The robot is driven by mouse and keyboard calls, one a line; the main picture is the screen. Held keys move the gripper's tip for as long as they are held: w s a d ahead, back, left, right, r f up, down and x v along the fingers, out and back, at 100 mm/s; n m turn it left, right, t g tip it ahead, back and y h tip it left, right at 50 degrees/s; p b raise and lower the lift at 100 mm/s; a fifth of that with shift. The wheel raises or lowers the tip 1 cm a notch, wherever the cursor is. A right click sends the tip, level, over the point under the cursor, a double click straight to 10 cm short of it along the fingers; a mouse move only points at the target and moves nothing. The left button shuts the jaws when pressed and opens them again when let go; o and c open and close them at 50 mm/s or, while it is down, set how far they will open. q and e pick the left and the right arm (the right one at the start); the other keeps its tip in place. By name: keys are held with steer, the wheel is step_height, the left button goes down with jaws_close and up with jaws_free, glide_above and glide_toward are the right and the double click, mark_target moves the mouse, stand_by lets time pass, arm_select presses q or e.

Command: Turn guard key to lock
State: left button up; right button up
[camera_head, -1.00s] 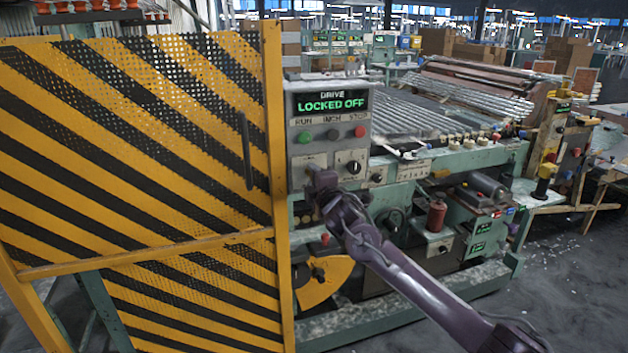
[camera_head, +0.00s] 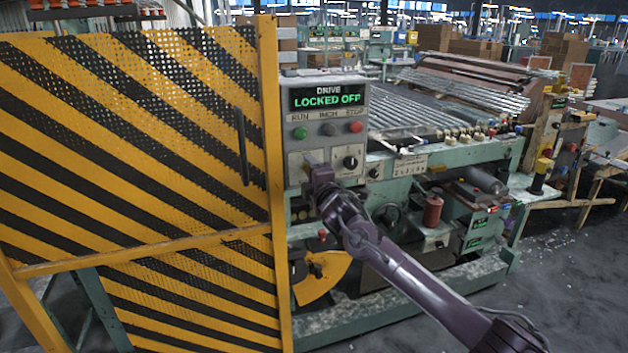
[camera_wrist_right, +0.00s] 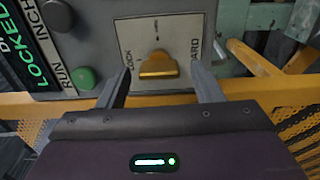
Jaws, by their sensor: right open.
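The guard key (camera_wrist_right: 158,66) is a brass-yellow tab on a pale plate (camera_wrist_right: 125,30) lettered LOCK and GUARD, seen in the right wrist view. My right gripper (camera_wrist_right: 160,72) is open, with one fingertip on each side of the key and visible gaps between. In the head view my right gripper (camera_head: 318,168) is at the lower left of the grey control panel (camera_head: 300,155) and hides the key. My left gripper is not in view.
A yellow-and-black striped guard door (camera_head: 130,150) with a dark handle (camera_head: 243,147) stands just left of the panel. Green (camera_head: 300,133), grey and red (camera_head: 356,127) buttons sit above the key, and a black rotary knob (camera_head: 350,162) is to its right.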

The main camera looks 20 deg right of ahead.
steer(key=s+b, duration=0.1)
steer(key=s, duration=0.6)
steer(key=shift+s+d, duration=0.15)
steer(key=shift+s, duration=0.1)
